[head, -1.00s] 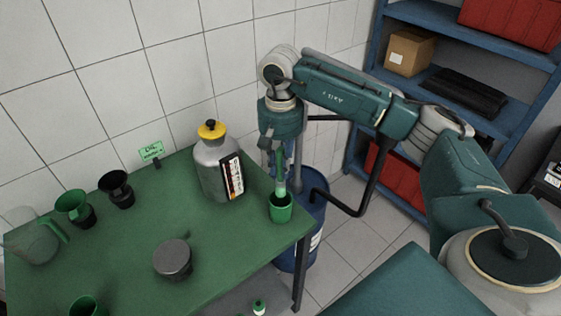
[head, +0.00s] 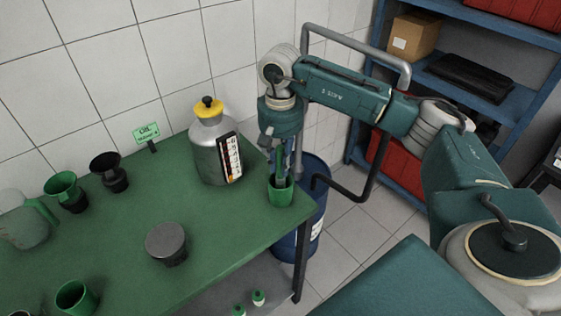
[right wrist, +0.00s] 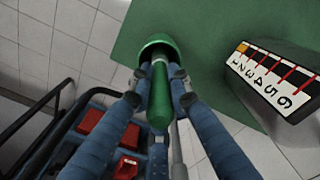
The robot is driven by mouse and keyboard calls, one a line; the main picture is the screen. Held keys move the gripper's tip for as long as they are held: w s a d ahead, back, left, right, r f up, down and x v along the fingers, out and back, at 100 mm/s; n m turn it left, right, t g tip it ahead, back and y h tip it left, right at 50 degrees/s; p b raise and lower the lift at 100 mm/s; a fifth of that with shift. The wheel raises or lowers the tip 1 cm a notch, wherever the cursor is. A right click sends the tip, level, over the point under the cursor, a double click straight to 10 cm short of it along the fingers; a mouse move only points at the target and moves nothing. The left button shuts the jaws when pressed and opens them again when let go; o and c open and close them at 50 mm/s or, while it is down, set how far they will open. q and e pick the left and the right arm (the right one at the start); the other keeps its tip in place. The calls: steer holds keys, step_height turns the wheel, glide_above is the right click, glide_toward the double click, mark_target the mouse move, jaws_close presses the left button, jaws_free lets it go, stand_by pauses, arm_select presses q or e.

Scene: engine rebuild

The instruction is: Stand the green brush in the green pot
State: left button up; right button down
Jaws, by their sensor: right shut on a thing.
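The green pot (head: 280,193) stands upright at the right corner of the green table, and its rim shows in the right wrist view (right wrist: 152,42). My right gripper (head: 284,165) points down just above the pot, shut on the green brush (right wrist: 159,97). The brush is close to upright, and its lower end is inside the pot. Whether it touches the bottom is hidden. My left gripper is not in view.
A grey bottle with a yellow cap (head: 214,150) stands left of the pot. A grey round tin (head: 166,243), a green cup (head: 75,298), a green funnel (head: 66,190) and a black one (head: 109,171) stand further left. A blue drum (head: 314,215) is beyond the table's edge.

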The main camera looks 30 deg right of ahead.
steer(key=c, duration=1.6)
jaws_free()
steer(key=shift+o, duration=0.2)
step_height(320, 180, up, 12)
steer(key=shift+r, duration=0.1)
